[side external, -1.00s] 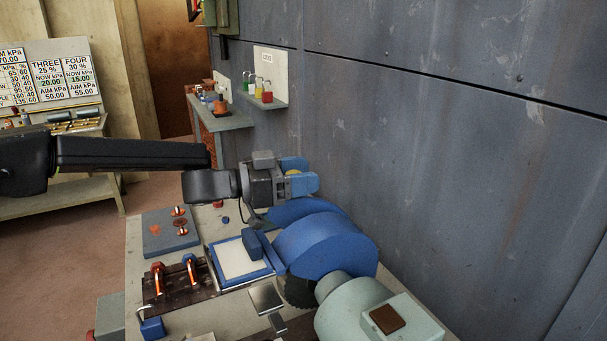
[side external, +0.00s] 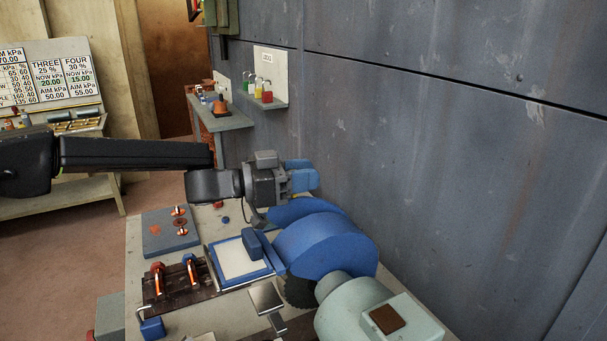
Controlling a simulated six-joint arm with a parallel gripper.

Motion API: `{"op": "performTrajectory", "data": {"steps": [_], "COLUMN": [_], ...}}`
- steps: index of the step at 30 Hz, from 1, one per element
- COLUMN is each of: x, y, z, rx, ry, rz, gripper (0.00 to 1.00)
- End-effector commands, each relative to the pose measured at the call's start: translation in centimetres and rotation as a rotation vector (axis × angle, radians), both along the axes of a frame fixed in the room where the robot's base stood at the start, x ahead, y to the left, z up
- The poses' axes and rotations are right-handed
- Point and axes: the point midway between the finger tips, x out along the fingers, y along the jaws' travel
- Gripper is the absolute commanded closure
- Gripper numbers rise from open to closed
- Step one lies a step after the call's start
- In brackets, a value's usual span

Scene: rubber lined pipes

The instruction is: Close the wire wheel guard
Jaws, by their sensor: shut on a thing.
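My gripper (side external: 302,178), with blue fingers, is above the far end of the blue guard, near the grey wall. Its fingers are closed together on a small yellow part, which they now hide. The blue guard has a large rounded hood (side external: 325,246) and a second curved blue piece (side external: 299,208) behind it, just below my gripper. I cannot tell how the yellow part joins the guard. The dark wire wheel (side external: 298,292) shows below the hood's front edge, beside the pale green motor housing (side external: 352,308).
On the bench, left of the guard, are a blue-framed white tray (side external: 238,258), a dark rack (side external: 178,287) with copper-coloured pipes, and a grey-blue board (side external: 170,235). The grey wall (side external: 450,130) stands close behind my gripper. A small shelf (side external: 266,103) holds coloured items.

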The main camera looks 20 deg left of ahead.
Motion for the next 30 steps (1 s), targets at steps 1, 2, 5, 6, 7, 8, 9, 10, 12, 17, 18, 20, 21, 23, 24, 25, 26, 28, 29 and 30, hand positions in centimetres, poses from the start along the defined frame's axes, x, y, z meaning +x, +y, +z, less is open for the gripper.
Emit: {"op": "performTrajectory", "data": {"steps": [1, 2, 5, 6, 7, 8, 9, 10, 12, 17, 18, 20, 21, 23, 24, 25, 26, 28, 29, 30], "x": [0.0, 0.0, 0.0, -0.1, -0.2, -0.4, -0.6, -0.8, -1.2, -2.0, -2.2, -2.3, -2.4, -2.5, -2.6, -2.6, -2.6, -2.6, -2.6, -2.6], "y": [0.0, 0.0, 0.0, -0.1, -0.1, -0.2, -0.2, -0.3, -0.4, -0.7, -0.7, -0.8, -0.8, -0.9, -0.9, -0.9, -0.9, -0.9, -0.9, -0.9], "z": [0.0, 0.0, 0.0, 0.1, 0.1, 0.1, 0.2, 0.2, 0.2, 0.2, 0.2, 0.2, 0.2, 0.2, 0.2, 0.2, 0.2, 0.2, 0.2, 0.2], "rx": [0.000, 0.000, -0.001, -0.003, -0.004, -0.005, -0.006, -0.006, -0.007, -0.007, -0.007, -0.005, -0.005, -0.004, -0.002, -0.001, -0.002, -0.002, -0.002, -0.001], "ry": [0.000, 0.000, -0.001, -0.001, -0.003, -0.002, -0.003, -0.003, -0.002, -0.004, -0.004, -0.005, -0.003, -0.003, -0.004, -0.003, -0.003, -0.003, -0.003, -0.003], "rz": [0.000, 0.000, 0.004, 0.010, 0.018, 0.029, 0.048, 0.064, 0.108, 0.190, 0.205, 0.225, 0.236, 0.247, 0.251, 0.254, 0.256, 0.257, 0.257, 0.256], "gripper": [1.00, 1.00, 1.00, 1.00, 1.00, 1.00, 1.00, 1.00, 1.00, 1.00, 1.00, 1.00, 1.00, 1.00, 1.00, 1.00, 1.00, 1.00, 1.00, 1.00]}}
